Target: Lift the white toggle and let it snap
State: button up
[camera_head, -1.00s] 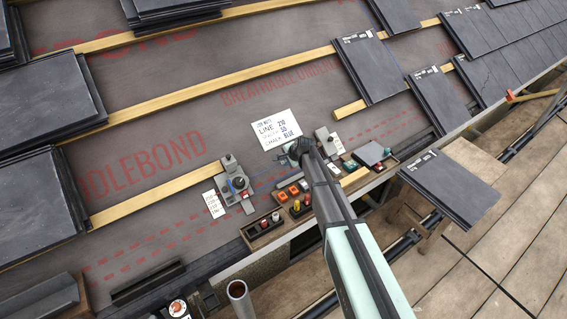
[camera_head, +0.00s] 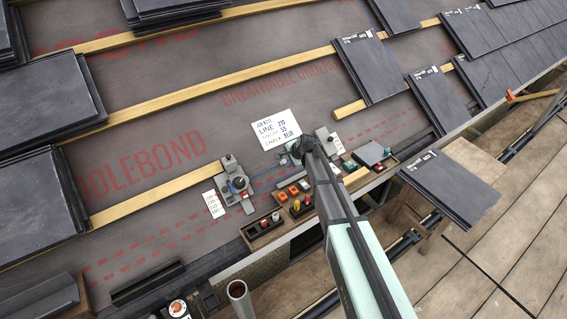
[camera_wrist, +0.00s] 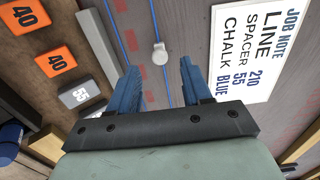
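The white toggle (camera_wrist: 160,53) is a small pale knob on a taut blue string (camera_wrist: 154,22) in the wrist view. It lies just beyond and between the fingertips of my gripper (camera_wrist: 159,68), which is open with two blue fingers spread apart and nothing between them. I cannot tell the height gap between fingertips and toggle. In the head view my gripper (camera_head: 298,151) is over the dark underlay and hides the toggle. The blue string (camera_head: 265,180) runs from a grey line holder (camera_head: 236,183) on the left toward my gripper.
The job note (camera_head: 276,129), reading line 210, spacer 55, chalk blue, lies beside my gripper. A wooden tray (camera_head: 264,226) with orange and grey spacer blocks (camera_head: 289,192) is below the string. A second grey holder (camera_head: 326,140) stands right of my gripper. Slates surround the area.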

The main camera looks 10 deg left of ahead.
jog(key=shift+r, duration=0.1)
jog(key=shift+v, duration=2.9)
jog(key=shift+d, duration=0.1)
jog(key=s+d+f+n+g+h, duration=0.2)
jog(key=s+d+n, duration=0.1)
jog(key=s+d, duration=0.7)
jog(key=s+d+f+n+g+h, duration=0.1)
jog(key=s+d+f+n, duration=0.2)
jog(key=s+d, duration=0.65)
jog(key=s+d+f+n+g+h, duration=0.2)
jog(key=s+d+n, duration=0.1)
jog(key=s+d, duration=0.7)
jog(key=s+f+g, duration=0.3)
jog(key=s+f, duration=0.7)
jog(key=s, duration=0.4)
jog(key=s+f+g, duration=0.3)
jog(key=s+f, duration=0.7)
jog(key=s, duration=0.4)
jog(key=shift+d+f+g, duration=0.2)
jog(key=shift+d+g, duration=0.2)
